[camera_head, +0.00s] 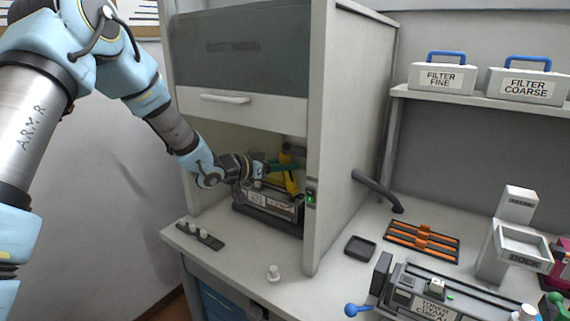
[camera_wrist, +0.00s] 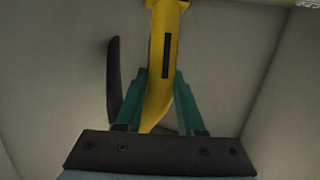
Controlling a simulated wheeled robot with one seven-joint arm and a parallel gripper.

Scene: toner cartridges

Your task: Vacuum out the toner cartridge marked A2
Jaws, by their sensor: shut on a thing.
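My gripper (camera_head: 287,168) reaches under the raised front of the grey cabinet (camera_head: 322,130). Its teal fingers are shut on a yellow vacuum nozzle (camera_head: 291,183). In the wrist view the gripper (camera_wrist: 160,80) has a finger on each side of the curved nozzle (camera_wrist: 163,60), whose lower tip passes down between them. A grey toner cartridge (camera_head: 270,201) sits in a dark cradle on the cabinet floor, below and just in front of the gripper. Its label is too small to read surely as A2. I cannot tell whether the nozzle touches the cartridge.
A black tray (camera_head: 360,247) and an orange-barred rack (camera_head: 424,238) lie to the right. Another cartridge-like unit (camera_head: 433,291) is at front right. The cabinet's side walls bound the arm.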

